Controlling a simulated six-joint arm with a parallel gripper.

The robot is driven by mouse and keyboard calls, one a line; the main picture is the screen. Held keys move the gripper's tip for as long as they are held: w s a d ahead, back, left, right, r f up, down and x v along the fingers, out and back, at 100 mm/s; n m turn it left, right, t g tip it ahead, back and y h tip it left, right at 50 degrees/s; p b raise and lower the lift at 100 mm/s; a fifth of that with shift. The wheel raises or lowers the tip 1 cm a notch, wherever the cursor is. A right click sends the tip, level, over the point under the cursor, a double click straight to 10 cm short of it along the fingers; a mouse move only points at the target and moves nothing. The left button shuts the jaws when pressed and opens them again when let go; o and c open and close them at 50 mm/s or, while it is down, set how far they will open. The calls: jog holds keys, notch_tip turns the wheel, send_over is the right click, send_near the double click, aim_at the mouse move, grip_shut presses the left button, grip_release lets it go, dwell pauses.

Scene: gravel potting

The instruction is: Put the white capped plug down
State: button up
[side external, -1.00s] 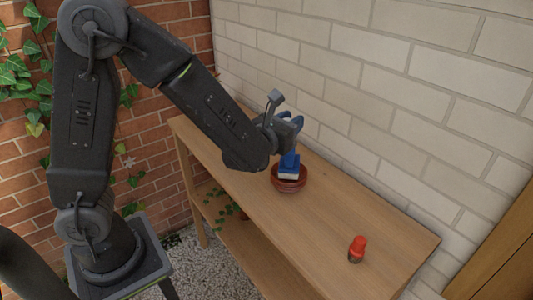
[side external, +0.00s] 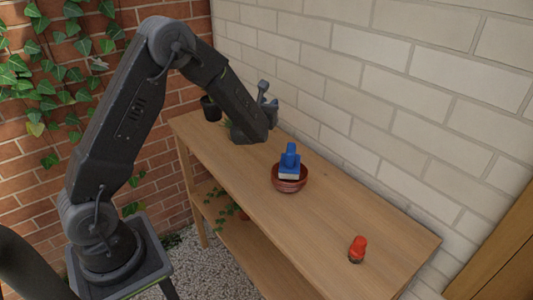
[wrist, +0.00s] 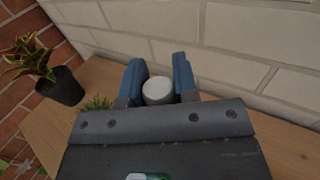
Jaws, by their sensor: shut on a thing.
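My gripper (wrist: 159,76) shows in the wrist view with its two blue fingers on either side of a round white cap, the white capped plug (wrist: 158,91). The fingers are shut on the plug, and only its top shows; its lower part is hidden. In the side external view my gripper is up by the pale wall above the far left part of the shelf top. I cannot tell whether the plug touches the shelf.
A reddish-brown bowl (side external: 290,184) holds a blue object (side external: 289,158) with a pale base. A red-topped object (side external: 357,248) stands near the right end of the wooden shelf top (side external: 315,222). A black plant pot (wrist: 62,87) and a small green plant (wrist: 97,103) stand to the left.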

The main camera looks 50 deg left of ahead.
notch_tip(320, 180, down, 11)
jog(key=shift+r, duration=0.15)
dwell(0.4)
jog(key=o, duration=0.9)
